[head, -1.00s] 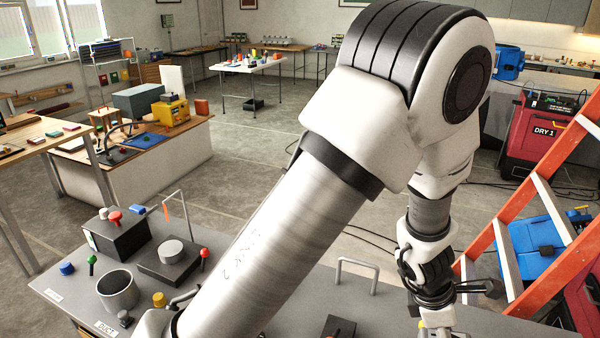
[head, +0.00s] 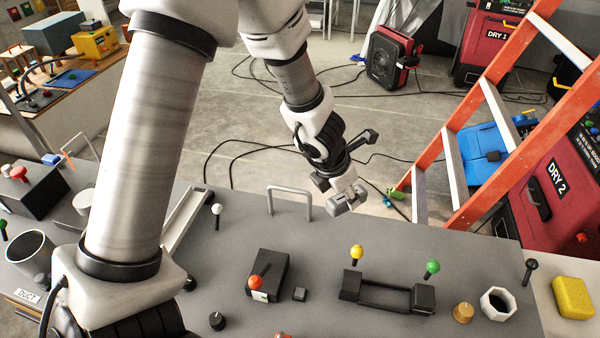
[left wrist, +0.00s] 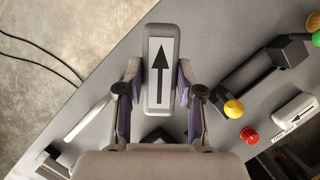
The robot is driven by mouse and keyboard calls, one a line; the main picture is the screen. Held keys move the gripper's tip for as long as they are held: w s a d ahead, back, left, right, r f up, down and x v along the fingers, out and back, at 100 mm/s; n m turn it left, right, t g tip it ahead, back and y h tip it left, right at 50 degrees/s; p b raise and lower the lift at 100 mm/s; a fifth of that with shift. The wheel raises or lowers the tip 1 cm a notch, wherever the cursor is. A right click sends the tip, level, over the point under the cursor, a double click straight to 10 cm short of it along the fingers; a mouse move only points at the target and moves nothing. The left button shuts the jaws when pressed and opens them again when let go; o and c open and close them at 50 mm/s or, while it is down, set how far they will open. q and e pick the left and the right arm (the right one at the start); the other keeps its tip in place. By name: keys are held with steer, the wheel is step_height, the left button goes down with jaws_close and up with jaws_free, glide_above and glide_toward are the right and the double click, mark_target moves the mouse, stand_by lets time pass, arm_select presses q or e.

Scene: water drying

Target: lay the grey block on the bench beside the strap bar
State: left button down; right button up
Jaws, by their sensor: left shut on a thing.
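My left gripper (head: 344,191) is shut on the grey block (head: 348,203) and holds it up near the bench's far edge. In the left wrist view the grey block (left wrist: 174,40) sits between both fingers (left wrist: 159,88), with a white label and black arrow facing the camera. The strap bar seems to be the grey hoop (head: 289,188) standing at the far edge of the grey bench (head: 350,245). The block is just right of this hoop in the head view, apart from it. My right gripper is not in view.
A black cradle (head: 385,295) with yellow and green knobs and a dark box (head: 268,273) with an orange knob stand on the bench. An orange ladder (head: 485,165) rises behind it at right. Bare bench lies between the hoop and the cradle.

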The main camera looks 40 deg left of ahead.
mark_target(342, 208)
arm_select(q)
steer(key=f+b, duration=0.1)
steer(key=s+f+b, duration=0.1)
steer(key=f+b, duration=0.1)
steer(key=shift+s+f, duration=0.1)
steer(key=shift+f, duration=0.15)
steer(key=b+x, duration=0.2)
steer(key=x, duration=0.1)
steer(key=b+x, duration=0.1)
steer(key=b, duration=0.1)
steer(key=shift+a+f, duration=0.35)
steer(key=shift+f, duration=0.05)
steer(key=f+b, duration=0.2)
steer(key=shift+s+d+b, duration=0.1)
steer(key=shift+s+b, duration=0.2)
steer(key=shift+b, duration=0.05)
steer(key=shift+w, duration=0.15)
steer(key=shift+f, duration=0.15)
steer(key=c, duration=0.7)
jaws_free()
